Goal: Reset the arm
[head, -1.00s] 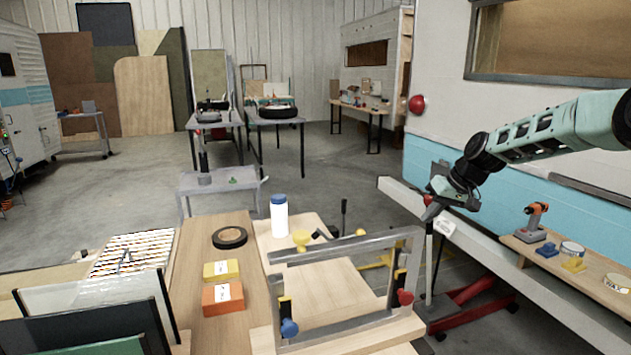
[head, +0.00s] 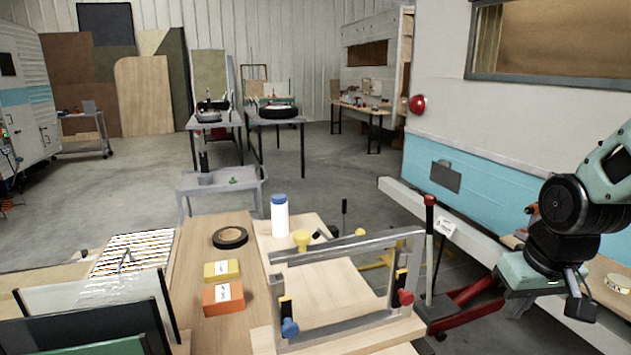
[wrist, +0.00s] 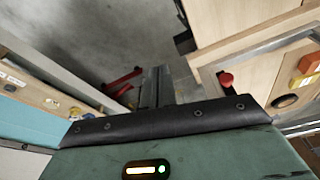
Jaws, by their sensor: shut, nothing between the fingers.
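My arm hangs at the right side of the head view. My gripper (head: 516,306) is below its wrist, in front of the shelf along the camper's side, with nothing held. In the wrist view its two fingers (wrist: 157,88) are together and empty, pointing down over the concrete floor. The gripper touches nothing that I can see. Part of the arm runs out of the head view at the right edge.
A wooden workbench (head: 195,310) with a metal frame (head: 345,243) stands left of my gripper. A red jack (head: 470,300) is on the floor between bench and camper (head: 520,125). The wooden shelf (head: 612,266) lies close behind the arm.

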